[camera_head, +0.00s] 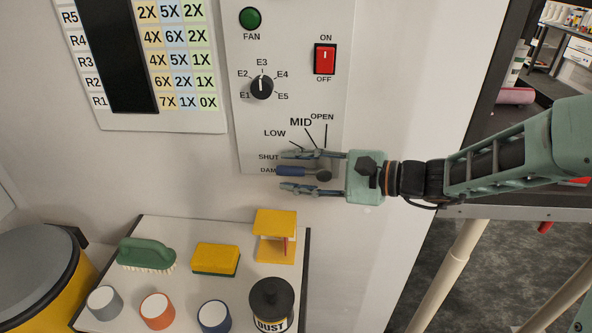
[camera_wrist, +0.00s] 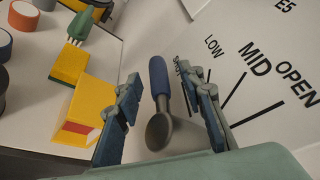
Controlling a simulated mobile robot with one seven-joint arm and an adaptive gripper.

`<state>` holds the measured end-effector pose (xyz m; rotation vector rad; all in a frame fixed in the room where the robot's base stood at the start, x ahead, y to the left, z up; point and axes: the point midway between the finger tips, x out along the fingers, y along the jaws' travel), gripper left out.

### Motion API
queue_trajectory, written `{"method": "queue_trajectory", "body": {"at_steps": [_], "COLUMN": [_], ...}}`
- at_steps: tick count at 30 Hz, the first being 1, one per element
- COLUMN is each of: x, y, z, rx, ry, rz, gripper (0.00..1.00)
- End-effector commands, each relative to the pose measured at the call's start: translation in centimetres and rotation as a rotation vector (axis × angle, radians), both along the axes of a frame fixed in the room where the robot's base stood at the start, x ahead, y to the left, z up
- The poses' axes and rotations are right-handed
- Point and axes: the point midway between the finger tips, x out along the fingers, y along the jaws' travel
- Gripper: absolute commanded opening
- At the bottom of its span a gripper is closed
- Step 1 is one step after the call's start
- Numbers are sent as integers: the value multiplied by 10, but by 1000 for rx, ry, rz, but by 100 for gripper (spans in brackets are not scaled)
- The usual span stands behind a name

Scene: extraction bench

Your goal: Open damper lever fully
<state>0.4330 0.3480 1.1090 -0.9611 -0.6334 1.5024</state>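The damper lever has a blue handle (camera_head: 291,171) and a dark round pivot (camera_head: 324,176) at the lower part of the control panel. Its handle points left from the pivot, by the SHUT mark. In the wrist view the blue handle (camera_wrist: 159,76) lies between the fingers, with the grey pivot end nearer the palm. My gripper (camera_head: 283,172) reaches in from the right, one finger above the handle and one below. It is open, with a gap on both sides of the handle. The fingers partly cover the SHUT and DAMPER lettering.
The panel (camera_head: 300,115) also carries a fan button (camera_head: 250,18), a rotary knob (camera_head: 262,87) and a red switch (camera_head: 325,58). Below stands a shelf with a yellow block-like holder (camera_head: 276,225), a sponge (camera_head: 215,259), a brush (camera_head: 146,253) and a dust tin (camera_head: 271,302).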

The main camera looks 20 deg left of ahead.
Motion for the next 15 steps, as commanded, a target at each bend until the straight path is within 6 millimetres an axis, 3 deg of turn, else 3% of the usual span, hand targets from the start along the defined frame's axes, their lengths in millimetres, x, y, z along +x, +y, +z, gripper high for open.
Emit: {"method": "queue_trajectory", "body": {"at_steps": [6,15], "x": [0,0], "y": [0,0], "z": [0,0], "rx": [0,1], "ry": [0,0], "rz": [0,-1], "gripper": [35,2]}}
